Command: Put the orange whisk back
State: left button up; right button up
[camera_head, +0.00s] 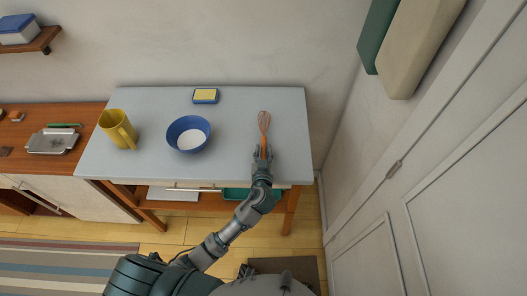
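The orange whisk (264,122) is on or just above the right part of the grey-blue tabletop (230,125), its wire head pointing to the wall and its handle toward me. My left gripper (263,152) is at the handle, with a finger on each side of it. The handle's lower end is hidden by the gripper. I cannot tell whether the fingers are closed on the handle or still apart from it. My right gripper is not in view.
A blue bowl (188,134), a yellow mug (117,129) and a yellow-and-blue sponge (206,96) stand on the tabletop. A wooden counter (83,114) with a metal tray (53,141) adjoins at left. A green board (377,35) and a beige board (421,47) hang at upper right.

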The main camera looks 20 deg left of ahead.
pick_arm(q)
jog(key=o, duration=0.6)
jog(key=shift+c, duration=0.2)
jog(key=v, duration=1.2)
jog(key=shift+f, duration=0.15)
